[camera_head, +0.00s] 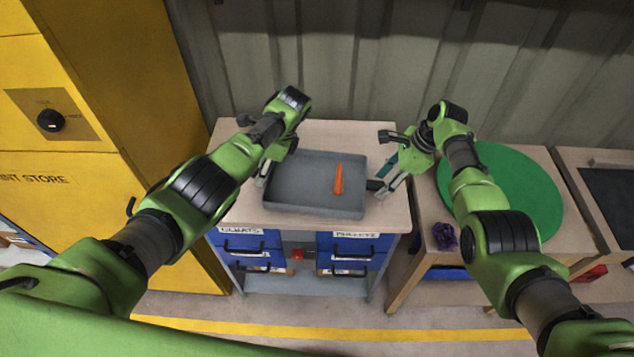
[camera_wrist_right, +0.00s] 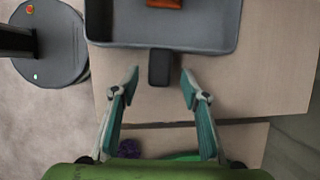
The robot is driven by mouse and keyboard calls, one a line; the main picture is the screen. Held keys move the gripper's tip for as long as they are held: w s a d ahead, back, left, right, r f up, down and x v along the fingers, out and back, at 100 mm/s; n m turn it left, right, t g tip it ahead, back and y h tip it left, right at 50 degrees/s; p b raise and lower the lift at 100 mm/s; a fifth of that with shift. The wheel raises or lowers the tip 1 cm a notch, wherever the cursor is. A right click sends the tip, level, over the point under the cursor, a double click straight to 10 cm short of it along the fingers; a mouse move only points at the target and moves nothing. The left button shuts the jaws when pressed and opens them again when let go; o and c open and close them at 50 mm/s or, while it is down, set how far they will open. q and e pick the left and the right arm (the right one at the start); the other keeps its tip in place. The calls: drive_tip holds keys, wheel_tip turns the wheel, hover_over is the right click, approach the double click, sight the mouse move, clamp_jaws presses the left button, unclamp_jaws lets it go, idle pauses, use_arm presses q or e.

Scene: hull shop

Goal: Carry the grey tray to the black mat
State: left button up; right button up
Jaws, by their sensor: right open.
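The grey tray (camera_head: 285,204) sits on the wooden top of the blue-drawered bench and holds an orange object (camera_head: 338,180). The right wrist view shows the tray's near wall (camera_wrist_right: 200,45) with a dark handle (camera_wrist_right: 159,67) sticking out from it. My right gripper (camera_head: 380,188) is open at the tray's right side, its fingertips on either side of the handle's end, with gaps to both. My left gripper (camera_head: 264,172) is at the tray's left side; its fingers are partly hidden by its own wrist. The black mat (camera_head: 612,192) lies on the table at the far right.
A table with a round green mat (camera_head: 520,185) and a small purple object (camera_head: 444,236) stands between bench and black mat. A yellow cabinet (camera_head: 80,195) stands at left, a corrugated wall (camera_head: 350,60) behind. A red item (camera_head: 590,274) shows below the right table.

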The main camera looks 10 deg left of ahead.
use_arm(q)
drive_tip(key=shift+x, duration=0.8)
use_arm(e)
drive_tip(key=shift+x, duration=0.85)
use_arm(q)
clamp_jaws()
use_arm(e)
clamp_jaws()
drive_tip(key=shift+r, duration=0.1)
